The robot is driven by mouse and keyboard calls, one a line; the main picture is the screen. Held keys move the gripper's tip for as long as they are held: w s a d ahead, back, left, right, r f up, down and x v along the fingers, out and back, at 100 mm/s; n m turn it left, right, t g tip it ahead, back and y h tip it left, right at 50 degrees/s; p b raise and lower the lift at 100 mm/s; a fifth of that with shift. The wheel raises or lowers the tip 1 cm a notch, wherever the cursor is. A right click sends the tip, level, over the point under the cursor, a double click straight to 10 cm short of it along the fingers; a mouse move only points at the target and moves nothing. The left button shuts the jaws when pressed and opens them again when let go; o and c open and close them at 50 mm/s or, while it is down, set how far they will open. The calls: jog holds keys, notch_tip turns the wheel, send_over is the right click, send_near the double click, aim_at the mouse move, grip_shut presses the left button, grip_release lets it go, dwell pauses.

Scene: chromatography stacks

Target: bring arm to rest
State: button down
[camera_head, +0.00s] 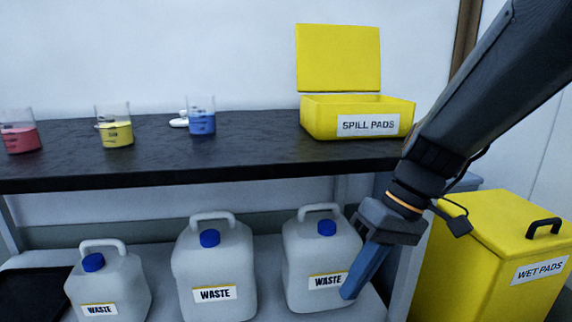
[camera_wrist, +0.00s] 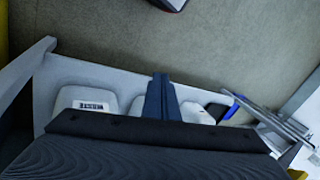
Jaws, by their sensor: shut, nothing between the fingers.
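My gripper (camera_head: 352,285) is at the lower right of centre in the head view, at the end of my arm, which reaches in from the upper right. It points down in front of the right waste jug (camera_head: 312,262) and covers part of its label and edge. Its blue fingers are together with nothing between them. In the wrist view the gripper (camera_wrist: 160,82) shows at the centre, over the lower shelf with the jugs. I cannot tell whether it touches the jug.
Beakers of red (camera_head: 20,136), yellow (camera_head: 116,133) and blue (camera_head: 202,122) liquid stand on the black bench (camera_head: 250,160), with an open spill pads box (camera_head: 312,118). Two more waste jugs (camera_head: 214,262) (camera_head: 108,285) are below. A closed wet pads bin (camera_head: 478,262) stands at right.

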jog(key=shift+s+a+r+n+t+h+p, duration=0.8)
jog(key=shift+s+a+h, duration=0.8)
jog(key=shift+s+a, duration=4.65)
jog(key=d+r+m+p, duration=0.2)
jog(key=d+r+p, duration=0.4)
jog(key=r+p, duration=0.3)
jog(key=d+r+m+h+p, duration=0.1)
jog(key=d+r+p, duration=0.6)
jog(key=p, duration=0.9)
jog(key=d+r+m+p, duration=0.3)
jog(key=d+r+p, duration=0.4)
jog(key=r+p, duration=0.5)
jog(key=shift+w+r+m+h+p, duration=0.35)
jog(key=shift+w+m+h+p, duration=0.05)
jog(key=shift+p, duration=0.1)
jog(key=shift+d, duration=0.1)
